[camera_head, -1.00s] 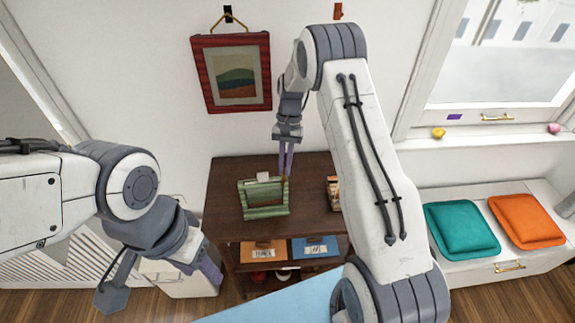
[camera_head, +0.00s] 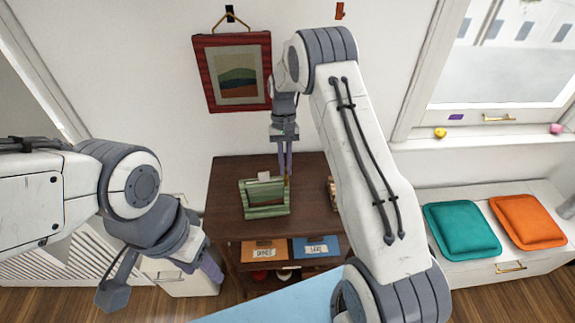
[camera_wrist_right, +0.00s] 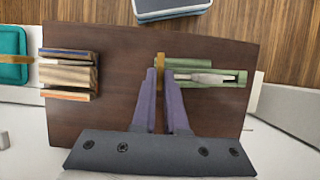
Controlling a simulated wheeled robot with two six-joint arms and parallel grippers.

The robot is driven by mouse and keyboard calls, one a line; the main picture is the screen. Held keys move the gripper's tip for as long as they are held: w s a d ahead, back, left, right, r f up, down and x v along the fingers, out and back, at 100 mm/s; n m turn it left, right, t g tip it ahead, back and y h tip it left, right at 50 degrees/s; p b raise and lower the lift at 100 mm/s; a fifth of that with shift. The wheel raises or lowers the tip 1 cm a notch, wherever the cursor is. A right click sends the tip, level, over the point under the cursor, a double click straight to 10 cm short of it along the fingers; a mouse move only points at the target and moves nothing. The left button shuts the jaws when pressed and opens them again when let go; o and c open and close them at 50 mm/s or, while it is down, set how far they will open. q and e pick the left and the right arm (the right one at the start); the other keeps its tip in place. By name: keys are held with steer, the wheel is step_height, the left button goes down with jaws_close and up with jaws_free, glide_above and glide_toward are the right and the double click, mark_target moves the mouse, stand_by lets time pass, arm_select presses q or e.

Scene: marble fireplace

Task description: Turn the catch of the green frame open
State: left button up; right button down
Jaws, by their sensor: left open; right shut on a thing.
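The green frame (camera_head: 265,212) stands on the dark brown cabinet top, with a pale card (camera_head: 264,176) sticking up at its upper edge. It also shows from above in the wrist view (camera_wrist_right: 215,64). A brass catch (camera_wrist_right: 160,61) is at the frame's end nearest my right fingers. My right gripper (camera_head: 286,170) points down at the frame's upper right corner. In the wrist view my right gripper (camera_wrist_right: 161,73) is shut on the catch; the fingers partly hide it. My left gripper (camera_head: 213,272) is open and empty, low at the left, away from the frame.
A dark brown cabinet (camera_head: 228,205) holds an orange box (camera_head: 264,249) and a blue box (camera_head: 316,247) on its shelf. A red-framed picture (camera_head: 205,75) hangs above.

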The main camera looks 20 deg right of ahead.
steer(key=c, duration=0.9)
jaws_free()
steer(key=shift+c, duration=0.2)
steer(key=shift+r, duration=0.1)
steer(key=shift+w+r, duration=0.2)
steer(key=shift+r, duration=0.1)
steer(key=b+v, duration=0.2)
steer(key=v, duration=0.7)
steer(key=shift+r+b, duration=0.25)
steer(key=shift+b, duration=0.05)
steer(key=shift+w+d, duration=0.1)
